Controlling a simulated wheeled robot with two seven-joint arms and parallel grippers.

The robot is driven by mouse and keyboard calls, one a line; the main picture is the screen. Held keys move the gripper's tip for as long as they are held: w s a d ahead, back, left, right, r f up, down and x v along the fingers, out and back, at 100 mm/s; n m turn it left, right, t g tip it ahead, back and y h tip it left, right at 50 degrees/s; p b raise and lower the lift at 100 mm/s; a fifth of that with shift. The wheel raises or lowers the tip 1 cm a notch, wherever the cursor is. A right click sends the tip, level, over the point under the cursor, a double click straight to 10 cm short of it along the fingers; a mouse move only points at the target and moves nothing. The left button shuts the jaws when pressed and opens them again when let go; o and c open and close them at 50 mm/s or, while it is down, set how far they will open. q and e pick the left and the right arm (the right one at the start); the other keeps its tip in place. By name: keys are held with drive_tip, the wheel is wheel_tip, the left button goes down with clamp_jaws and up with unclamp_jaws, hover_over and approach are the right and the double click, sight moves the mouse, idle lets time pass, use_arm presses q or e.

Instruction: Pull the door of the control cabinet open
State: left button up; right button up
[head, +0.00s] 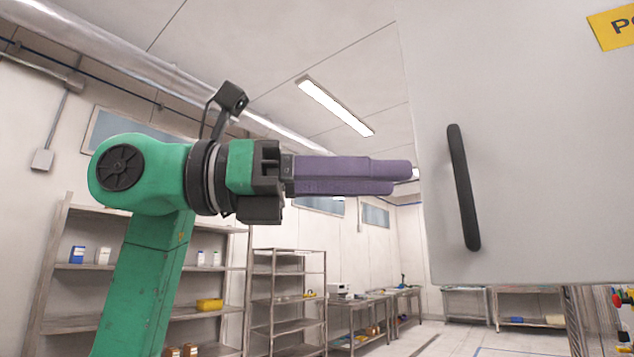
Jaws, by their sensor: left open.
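The control cabinet's grey door (535,150) fills the right side of the head view, with a yellow label cut off at the top right. A long black bar handle (464,188) stands nearly upright on it, near the door's left edge. My left gripper (400,178), with purple fingers on a green and black wrist, points right at about the handle's height. Its fingertips are to the left of the handle, near the door's left edge, and do not touch the handle. The fingers are seen side-on and hold nothing visible. My right gripper is not in view.
Metal shelves (285,300) with small boxes stand along the left and back walls. Workbenches (375,310) are farther back. Under the door's lower edge, at the far right, are coloured parts (622,300). Open floor (450,340) shows at the bottom middle.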

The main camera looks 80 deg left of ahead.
use_arm(q)
drive_tip(key=s, duration=0.5)
drive_tip(key=shift+s+a, duration=0.15)
drive_tip(key=shift+a, duration=0.25)
